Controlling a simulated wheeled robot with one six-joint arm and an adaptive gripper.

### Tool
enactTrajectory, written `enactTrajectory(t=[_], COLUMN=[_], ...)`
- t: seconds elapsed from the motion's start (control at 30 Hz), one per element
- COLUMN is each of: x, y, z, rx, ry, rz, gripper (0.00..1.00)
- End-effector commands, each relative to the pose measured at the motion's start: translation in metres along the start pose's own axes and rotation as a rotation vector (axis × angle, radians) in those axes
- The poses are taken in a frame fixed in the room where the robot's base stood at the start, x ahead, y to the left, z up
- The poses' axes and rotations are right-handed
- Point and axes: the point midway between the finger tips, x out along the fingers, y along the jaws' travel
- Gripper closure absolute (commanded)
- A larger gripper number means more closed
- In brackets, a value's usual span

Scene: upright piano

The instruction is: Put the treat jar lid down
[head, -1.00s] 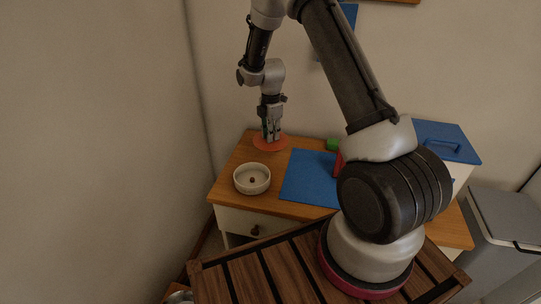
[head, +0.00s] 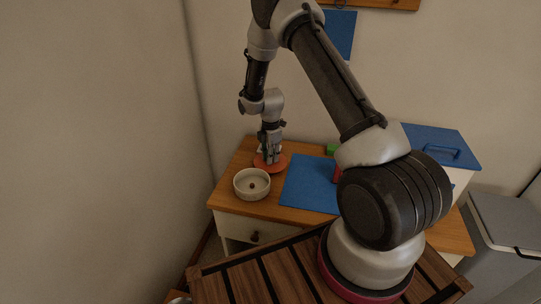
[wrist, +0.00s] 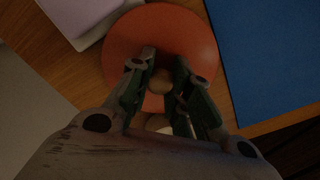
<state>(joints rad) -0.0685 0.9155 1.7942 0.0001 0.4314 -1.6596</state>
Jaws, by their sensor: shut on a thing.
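The treat jar lid appears to be the orange-red disc (head: 280,168) at the left of the wooden table, behind the white bowl and left of the blue mat. It also fills the upper middle of the wrist view (wrist: 160,30). My gripper (head: 270,160) points down over its middle. In the wrist view, my gripper's fingers (wrist: 163,85) are closed around a small brownish knob at the disc's middle. The disc looks low over the table, but I cannot tell whether it touches. I cannot make out the jar.
The white bowl (head: 240,190) with a small brown thing inside stands just in front of the lid. A blue mat (head: 305,185) lies to the right. A green item (head: 331,149) and a red item (head: 337,172) stand near my arm. A blue-topped white box (head: 435,145) is farther right.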

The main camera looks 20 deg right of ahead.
Motion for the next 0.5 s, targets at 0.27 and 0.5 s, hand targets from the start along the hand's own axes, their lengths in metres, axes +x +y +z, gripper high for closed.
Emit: enactTrajectory(t=[0.27,0.5], x=[0.0046,0.0046], y=[0.0001,0.0], z=[0.0,0.0], rx=[0.0,0.0], ry=[0.0,0.0], rz=[0.0,0.0], gripper=[0.62,0.59])
